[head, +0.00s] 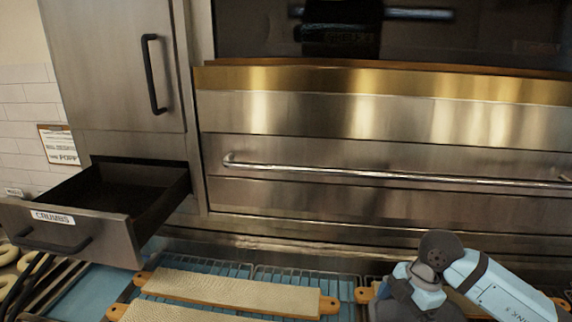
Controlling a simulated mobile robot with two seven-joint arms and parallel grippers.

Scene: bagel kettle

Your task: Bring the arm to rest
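My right arm is at the lower right, with light blue and dark grey links that bend down at a dark joint. Its gripper is outside the picture, below the bottom edge. At the lower left corner, slim dark bars rise over the bagels and rack in front of the open drawer. They may be part of my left gripper (27,284), but they are cut off by the frame, so I cannot tell whether it is open or shut. I see nothing held.
An open drawer labelled CRUMBS (80,232) juts out at left, empty as far as I see. Cloth-covered boards with orange ends (232,291) lie on a blue-backed wire rack (225,267). Bagels (30,262) sit lower left. A steel oven front with a long handle (390,177) stands behind.

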